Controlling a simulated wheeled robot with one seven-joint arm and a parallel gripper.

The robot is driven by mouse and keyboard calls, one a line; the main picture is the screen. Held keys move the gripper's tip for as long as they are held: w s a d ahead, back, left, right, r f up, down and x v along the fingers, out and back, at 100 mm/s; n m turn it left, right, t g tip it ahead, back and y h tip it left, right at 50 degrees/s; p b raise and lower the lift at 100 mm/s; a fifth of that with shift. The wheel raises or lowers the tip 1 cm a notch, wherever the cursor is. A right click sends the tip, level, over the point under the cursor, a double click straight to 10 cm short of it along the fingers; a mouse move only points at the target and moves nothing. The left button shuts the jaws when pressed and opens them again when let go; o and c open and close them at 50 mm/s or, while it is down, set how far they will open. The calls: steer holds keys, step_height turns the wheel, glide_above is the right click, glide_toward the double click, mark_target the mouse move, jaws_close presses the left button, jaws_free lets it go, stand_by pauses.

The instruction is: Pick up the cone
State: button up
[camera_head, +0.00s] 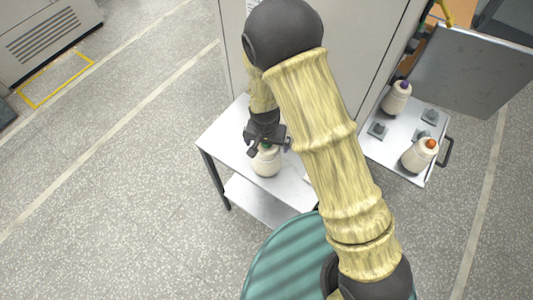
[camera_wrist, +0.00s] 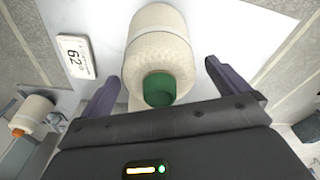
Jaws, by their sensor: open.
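The cone (camera_head: 266,162) is a cream-white yarn cone with a green top, standing on a small white side table (camera_head: 232,142). In the wrist view the cone (camera_wrist: 158,45) shows at the top centre, its green tip (camera_wrist: 160,89) pointing toward my gripper. My gripper (camera_head: 266,146) is open just above and behind the cone in the head view. In the wrist view its two dark purple fingers (camera_wrist: 168,82) stand apart on either side of the green tip. I cannot tell whether either finger touches the cone.
A tray (camera_head: 374,152) at the right holds a purple-topped cone (camera_head: 397,98), an orange-topped cone (camera_head: 419,155) and grey holders. A grey cabinet (camera_head: 352,50) stands behind. Open floor lies left.

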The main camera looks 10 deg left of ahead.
steer(key=c, duration=1.6)
step_height(320, 180, up, 10)
steer(key=shift+r+b, duration=0.1)
steer(key=shift+b, duration=1.15)
step_height(320, 180, up, 20)
steer(key=p, duration=1.6)
steer(key=shift+p, duration=0.4)
